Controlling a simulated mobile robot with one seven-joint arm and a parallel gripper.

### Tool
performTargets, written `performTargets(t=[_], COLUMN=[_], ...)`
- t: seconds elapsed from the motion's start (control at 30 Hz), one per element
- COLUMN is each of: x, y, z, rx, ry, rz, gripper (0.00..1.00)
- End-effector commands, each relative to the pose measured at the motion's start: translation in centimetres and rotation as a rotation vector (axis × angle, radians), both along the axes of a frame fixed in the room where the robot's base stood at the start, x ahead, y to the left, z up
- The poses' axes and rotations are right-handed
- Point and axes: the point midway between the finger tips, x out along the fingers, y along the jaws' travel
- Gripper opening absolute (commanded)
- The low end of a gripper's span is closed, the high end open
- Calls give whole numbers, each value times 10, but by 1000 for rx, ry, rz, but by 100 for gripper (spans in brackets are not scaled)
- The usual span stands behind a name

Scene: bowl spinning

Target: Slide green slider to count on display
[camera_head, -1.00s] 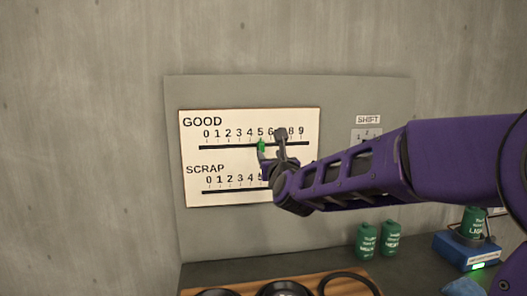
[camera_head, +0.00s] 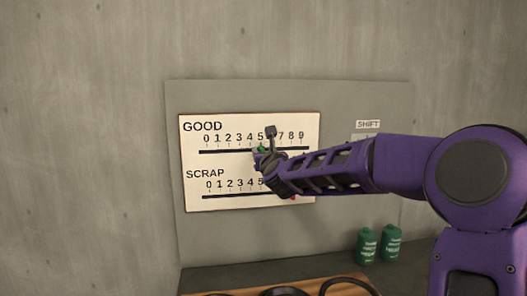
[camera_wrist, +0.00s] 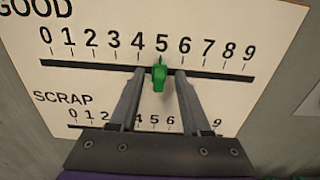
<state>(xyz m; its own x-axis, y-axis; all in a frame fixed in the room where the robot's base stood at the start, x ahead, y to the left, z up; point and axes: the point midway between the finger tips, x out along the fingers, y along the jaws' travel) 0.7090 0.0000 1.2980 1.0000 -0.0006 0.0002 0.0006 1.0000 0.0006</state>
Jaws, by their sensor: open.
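The green slider (camera_wrist: 159,76) sits on the upper GOOD track (camera_wrist: 95,65) at about the 5 mark in the wrist view. In the head view the green slider (camera_head: 262,148) is partly covered by my gripper. My gripper (camera_wrist: 158,73) is open, with one finger on each side of the slider and a visible gap on both sides. In the head view my gripper (camera_head: 264,146) is in front of the white scale board (camera_head: 222,164). No count display is readable now.
The lower SCRAP track (camera_head: 228,196) has a red slider (camera_head: 292,197), partly hidden by my gripper. A small SHIFT panel (camera_head: 368,125) is to the right on the grey backboard. Two green canisters (camera_head: 367,246) stand on the bench, with dark rings (camera_head: 285,291) nearer.

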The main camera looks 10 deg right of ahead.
Motion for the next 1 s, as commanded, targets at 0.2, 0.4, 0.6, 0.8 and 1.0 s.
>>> performTargets(t=[0.2, 0.4, 0.6, 0.8, 1.0], x=[3, 3, 3, 3, 3], y=[0, 0, 0, 0, 0], z=[0, 0, 0, 0, 0], rx=[0, 0, 0, 0, -1], ry=[0, 0, 0, 0, 0], rz=[0, 0, 0, 0, 1], gripper=[48, 37, 1, 0, 0])
